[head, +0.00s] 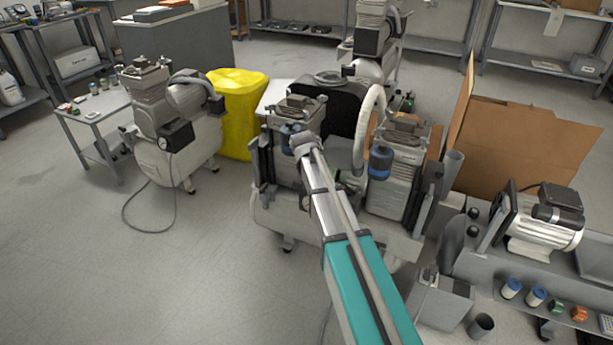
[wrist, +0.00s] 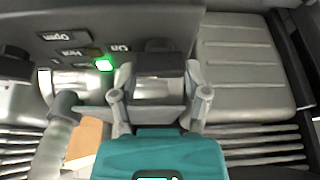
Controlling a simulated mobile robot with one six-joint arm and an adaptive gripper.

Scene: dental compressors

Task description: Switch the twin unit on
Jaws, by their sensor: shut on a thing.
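The twin unit (head: 268,212) stands in the middle of the head view, with two grey pump heads on a pale tank. My arm reaches over it and ends at its left pump head; the fingers cannot be made out there. In the wrist view my gripper (wrist: 159,78) is at a dark grey panel (wrist: 170,22), its fingers on either side of a dark part (wrist: 158,64) below the panel. The gripper is shut on that part, whose shape is mostly hidden.
Another compressor (head: 205,135) stands at left before a yellow-covered object (head: 238,105). A cardboard box (head: 520,140) and a bench with a motor (head: 545,235) stand close on the right. The floor (head: 140,260) at front left is mostly clear, apart from a cable.

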